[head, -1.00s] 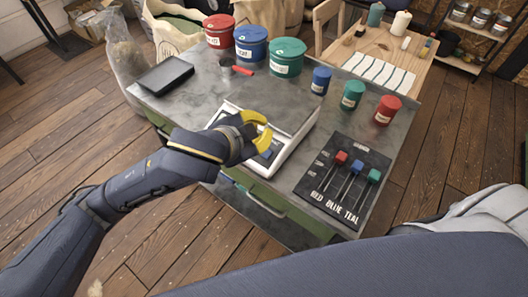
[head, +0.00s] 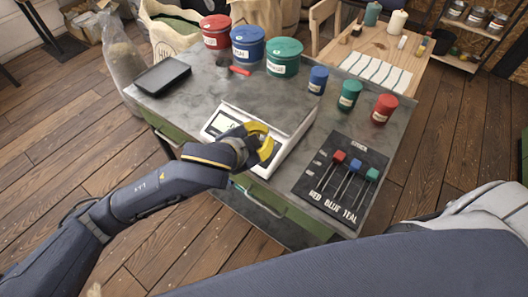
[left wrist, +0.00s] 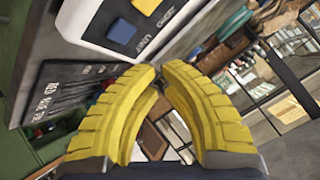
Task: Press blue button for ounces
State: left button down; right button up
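The white scale (head: 290,118) stands at the near side of the metal table. My left gripper (head: 262,138) is over the scale's front panel in the head view and hides the blue button there. In the left wrist view its yellow fingertips (left wrist: 160,70) come together with nothing between them, apart from the blue button, which lies up and left of them. My right gripper is not in view.
A black panel (head: 325,205) with red, blue and teal sliders lies right of the scale. Small canisters, like the blue one (head: 318,80), and large tins, like the teal one (head: 284,58), stand behind. A black tray (head: 162,76) is at the left.

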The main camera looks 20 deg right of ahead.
pick_arm(q)
jog(key=shift+w+d+f, duration=0.1)
jog(key=shift+d+f, duration=0.05)
jog(key=shift+f, duration=0.45)
jog(key=shift+w+d+f, duration=0.15)
jog(key=shift+d+f, duration=0.05)
jog(key=shift+f, duration=0.35)
jog(key=shift+w+d+f, duration=0.1)
jog(key=shift+d+f, duration=0.05)
jog(key=shift+f, duration=0.45)
jog(key=c, duration=2.1)
grip_release()
grip_shut()
jog(key=shift+w+d+f, duration=0.15)
jog(key=shift+d+f, duration=0.1)
jog(key=shift+f, duration=0.6)
jog(key=shift+r, duration=0.15)
jog(key=shift+a+r, duration=0.25)
jog(key=shift+r, duration=0.45)
